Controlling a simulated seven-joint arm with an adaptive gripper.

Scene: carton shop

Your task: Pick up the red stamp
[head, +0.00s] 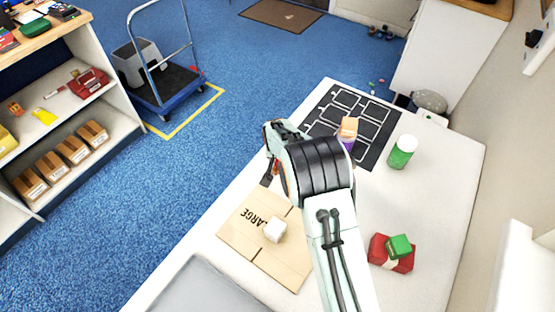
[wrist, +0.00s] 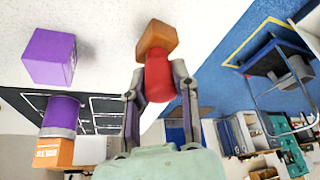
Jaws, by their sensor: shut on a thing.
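The red stamp (wrist: 158,84) has a red handle and an orange-brown block at its far end. In the wrist view my gripper (wrist: 160,75) is shut on the red handle, one finger on each side, with the block sticking out beyond the fingertips. In the head view my gripper (head: 270,172) is by the table's left edge, and my arm hides most of the stamp, leaving a bit of red. I cannot tell whether the block touches the table.
A purple cylinder (wrist: 61,113) with an orange block and a purple cube (wrist: 48,57) stand nearby. A green bottle (head: 403,151), a flat carton (head: 250,222) with a white cube (head: 275,229), and a red item (head: 380,251) under a green block (head: 400,246) lie on the table.

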